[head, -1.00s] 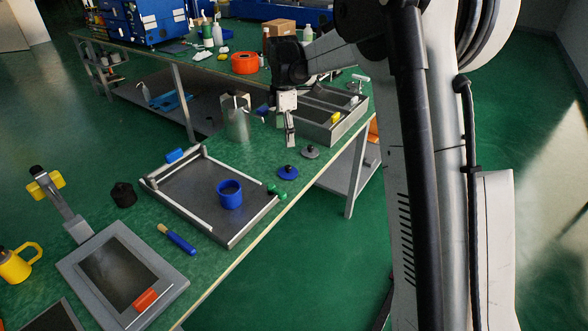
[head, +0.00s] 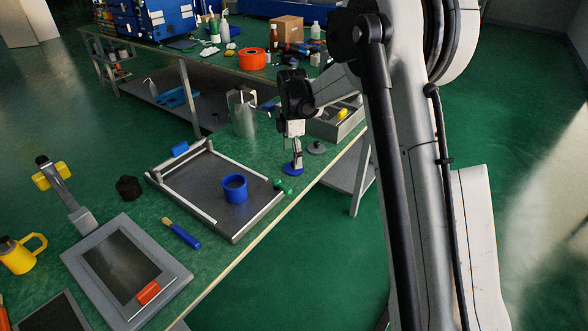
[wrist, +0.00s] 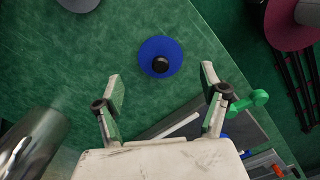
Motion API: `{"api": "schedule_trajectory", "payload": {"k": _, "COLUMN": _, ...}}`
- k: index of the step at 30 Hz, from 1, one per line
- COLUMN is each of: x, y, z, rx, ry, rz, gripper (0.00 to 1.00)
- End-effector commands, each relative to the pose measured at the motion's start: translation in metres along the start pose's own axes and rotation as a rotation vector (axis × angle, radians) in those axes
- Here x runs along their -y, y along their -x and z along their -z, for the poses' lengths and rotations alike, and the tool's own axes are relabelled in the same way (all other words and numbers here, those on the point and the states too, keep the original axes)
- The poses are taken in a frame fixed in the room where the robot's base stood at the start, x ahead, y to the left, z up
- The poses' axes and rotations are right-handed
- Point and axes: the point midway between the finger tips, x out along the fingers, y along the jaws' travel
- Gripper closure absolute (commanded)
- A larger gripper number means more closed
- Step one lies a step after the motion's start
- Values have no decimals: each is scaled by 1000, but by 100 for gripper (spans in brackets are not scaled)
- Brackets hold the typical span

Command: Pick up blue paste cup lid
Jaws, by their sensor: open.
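The blue paste cup lid (head: 292,169) is a flat blue disc lying on the green bench near its front edge. In the wrist view the lid (wrist: 153,52) shows whole, with a black knob in its middle. My gripper (head: 295,163) is over the lid in the head view and partly covers it. In the wrist view my gripper (wrist: 163,88) is open and empty, and the lid appears just beyond the fingertips, roughly centred between them. I cannot tell the exact height above the lid. The blue paste cup (head: 235,188) stands in the grey tray.
The grey tray (head: 183,204) is left of the lid, with a green knob (head: 283,186) at its corner. A grey lid (head: 316,148) lies close on the right. A metal canister (head: 243,117) and a grey bin (head: 345,130) stand behind.

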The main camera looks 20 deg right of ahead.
Motion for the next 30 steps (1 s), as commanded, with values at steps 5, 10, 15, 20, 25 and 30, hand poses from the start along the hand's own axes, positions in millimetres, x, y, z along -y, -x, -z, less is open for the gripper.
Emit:
{"api": "schedule_trajectory", "payload": {"k": 5, "x": 1, "y": -28, "z": -3, "rx": 0, "ry": 0, "rz": 0, "gripper": 25}}
{"api": "schedule_trajectory", "payload": {"k": 10, "x": 1, "y": -39, "z": -3, "rx": 0, "ry": 0, "rz": 0, "gripper": 25}}
{"api": "schedule_trajectory", "payload": {"k": 15, "x": 1, "y": -39, "z": -3, "rx": 0, "ry": 0, "rz": 0, "gripper": 25}}
{"api": "schedule_trajectory", "payload": {"k": 20, "x": 1, "y": -39, "z": -3, "rx": 0, "ry": 0, "rz": 0, "gripper": 46}}
{"api": "schedule_trajectory", "payload": {"k": 25, "x": 1, "y": -39, "z": -3, "rx": 0, "ry": 0, "rz": 0, "gripper": 69}}
{"api": "schedule_trajectory", "payload": {"k": 30, "x": 1, "y": -39, "z": -2, "rx": 0, "ry": 0, "rz": 0, "gripper": 92}}
